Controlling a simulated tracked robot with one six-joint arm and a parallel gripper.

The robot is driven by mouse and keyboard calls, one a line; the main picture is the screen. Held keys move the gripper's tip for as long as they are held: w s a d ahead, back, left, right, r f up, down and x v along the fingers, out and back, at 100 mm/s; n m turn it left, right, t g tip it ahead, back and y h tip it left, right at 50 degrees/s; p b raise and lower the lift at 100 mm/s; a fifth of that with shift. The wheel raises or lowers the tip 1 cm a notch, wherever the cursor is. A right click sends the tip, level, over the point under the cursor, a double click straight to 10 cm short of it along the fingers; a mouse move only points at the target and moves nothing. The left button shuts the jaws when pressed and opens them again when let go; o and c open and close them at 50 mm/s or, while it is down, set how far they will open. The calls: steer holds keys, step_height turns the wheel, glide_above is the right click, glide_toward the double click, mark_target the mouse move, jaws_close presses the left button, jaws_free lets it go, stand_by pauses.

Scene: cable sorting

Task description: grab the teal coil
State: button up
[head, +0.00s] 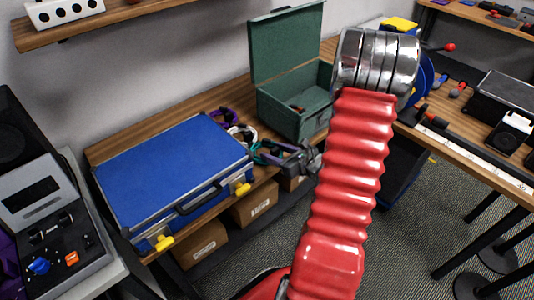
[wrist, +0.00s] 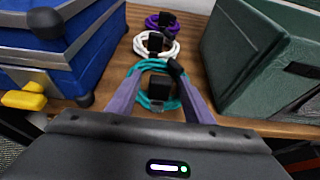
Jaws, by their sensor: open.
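The teal coil (wrist: 135,90) lies on the wooden bench in the wrist view, with a black part at its middle. It also shows in the head view (head: 262,156), partly hidden by my gripper. My gripper (wrist: 155,88) is open, with its two fingers on the left and right of the teal coil's near part. I cannot tell whether they touch it. In the head view my gripper (head: 290,156) is at the bench's front edge, beside the coil.
A white coil (wrist: 158,42) and a purple coil (wrist: 165,22) lie behind the teal one. A blue case (head: 175,170) stands left and an open green box (head: 290,95) right, leaving a narrow gap. The bench's front edge (wrist: 225,128) is near.

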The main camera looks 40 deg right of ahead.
steer(key=shift+c, duration=0.5)
jaws_close()
steer(key=shift+r, duration=0.15)
steer(key=shift+r, duration=4.85)
